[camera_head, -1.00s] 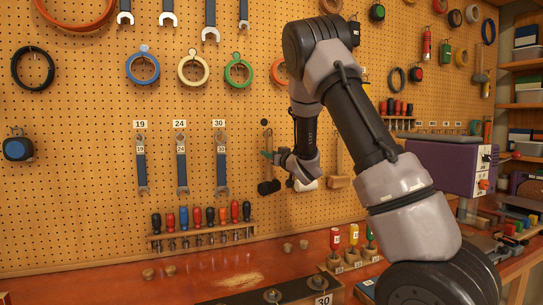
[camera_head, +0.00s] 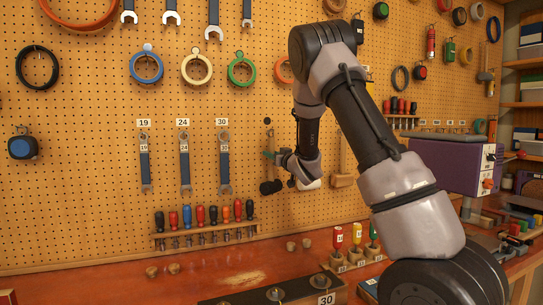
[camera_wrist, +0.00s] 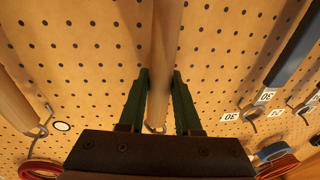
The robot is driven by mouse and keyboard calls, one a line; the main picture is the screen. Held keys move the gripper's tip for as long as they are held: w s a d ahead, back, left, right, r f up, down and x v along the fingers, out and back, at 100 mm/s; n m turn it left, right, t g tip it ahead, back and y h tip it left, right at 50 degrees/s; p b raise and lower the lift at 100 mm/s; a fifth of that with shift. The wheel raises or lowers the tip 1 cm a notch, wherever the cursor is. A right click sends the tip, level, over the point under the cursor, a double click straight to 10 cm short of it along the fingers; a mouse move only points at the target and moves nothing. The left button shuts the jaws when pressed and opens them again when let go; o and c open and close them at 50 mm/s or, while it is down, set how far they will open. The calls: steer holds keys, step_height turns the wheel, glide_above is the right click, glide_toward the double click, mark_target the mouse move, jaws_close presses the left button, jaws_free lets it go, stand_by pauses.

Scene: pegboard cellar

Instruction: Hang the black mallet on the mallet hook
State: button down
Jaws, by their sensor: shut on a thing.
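The black mallet hangs head down at the pegboard; its black head (camera_head: 270,187) shows below my gripper (camera_head: 270,155). In the wrist view its pale wooden handle (camera_wrist: 166,50) runs between the green fingers of my gripper (camera_wrist: 160,82), which is shut on it. A black dot marker (camera_head: 267,121) sits on the board just above the handle's upper end. In the wrist view a small metal hook (camera_wrist: 154,129) shows at the handle's end, partly hidden by my gripper. I cannot tell whether the handle's end is on the hook.
A white-headed mallet (camera_head: 309,185) hangs close to the right, partly behind my wrist. A wooden mallet (camera_head: 342,180) hangs beyond it. Wrenches (camera_head: 224,165) hang on the left. A screwdriver rack (camera_head: 205,232) is lower left, above the red bench (camera_head: 130,290).

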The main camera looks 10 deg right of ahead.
steer(key=c, duration=0.5)
jaws_free()
steer(key=s+d+r+m+g+h, duration=0.25)
steer(key=s+d, duration=0.35)
steer(key=s, duration=0.4)
steer(key=s+d+r+m+g+h, duration=0.1)
steer(key=s+d+r+m+h, duration=0.25)
steer(key=s+d, duration=0.4)
steer(key=s+a+g, duration=0.2)
steer(key=s, duration=0.7)
steer(key=s+a+f+m+g+y, duration=0.1)
steer(key=s+a+g, duration=0.1)
steer(key=s, duration=0.8)
steer(key=s+a+g, duration=0.3)
steer(key=s, duration=0.6)
steer(key=shift+s+a+f+m+y, duration=0.15)
steer(key=shift+s+m+y, duration=0.15)
steer(key=shift+m, duration=0.1)
steer(key=shift+w, duration=0.1)
